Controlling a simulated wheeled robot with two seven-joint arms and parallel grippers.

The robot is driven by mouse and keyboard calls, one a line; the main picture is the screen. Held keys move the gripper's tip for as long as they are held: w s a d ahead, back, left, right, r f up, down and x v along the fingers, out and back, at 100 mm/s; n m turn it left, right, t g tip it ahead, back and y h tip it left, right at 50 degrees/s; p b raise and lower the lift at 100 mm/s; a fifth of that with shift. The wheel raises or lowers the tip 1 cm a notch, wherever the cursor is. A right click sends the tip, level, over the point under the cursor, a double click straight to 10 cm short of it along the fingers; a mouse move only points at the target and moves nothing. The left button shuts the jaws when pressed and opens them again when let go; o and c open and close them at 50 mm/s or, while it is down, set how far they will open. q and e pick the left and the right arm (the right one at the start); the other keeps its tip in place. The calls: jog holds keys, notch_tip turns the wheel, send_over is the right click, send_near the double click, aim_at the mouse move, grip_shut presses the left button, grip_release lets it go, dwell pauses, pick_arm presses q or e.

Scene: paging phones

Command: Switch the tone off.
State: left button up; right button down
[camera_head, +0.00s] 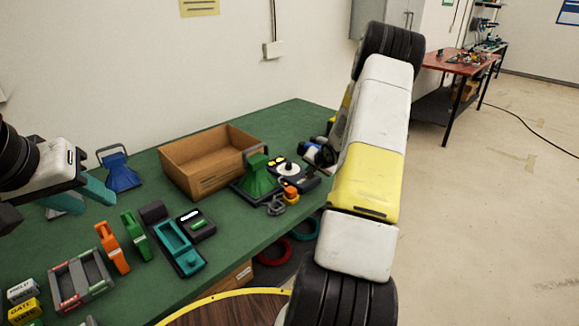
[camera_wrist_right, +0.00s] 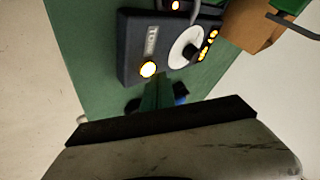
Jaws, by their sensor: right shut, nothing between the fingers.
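The dark phone unit (camera_wrist_right: 128,50) has a label that seems to read TONE, with a round lit yellow button (camera_wrist_right: 148,69) beside it. A white dial (camera_wrist_right: 187,48) and several small lit buttons (camera_wrist_right: 209,40) are on the same unit. In the head view the unit (camera_head: 308,181) stands at the table's right edge, partly hidden by my right arm. My right gripper (camera_wrist_right: 158,92) is shut and empty, its tip close to the lit button; contact cannot be told. My left gripper (camera_head: 92,187) is over the left of the table; its jaw opening is unclear.
A green handset-like stand (camera_head: 258,178) and orange piece (camera_head: 290,190) are close to the unit. A teal device (camera_head: 178,245), orange and green pieces and a grey-red frame (camera_head: 80,280) are nearer the front.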

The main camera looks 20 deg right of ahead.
jog(key=shift+f, duration=0.1)
dwell(0.4)
jog(key=shift+f, duration=0.35)
jog(key=shift+r, duration=0.45)
jog(key=shift+r, duration=3.05)
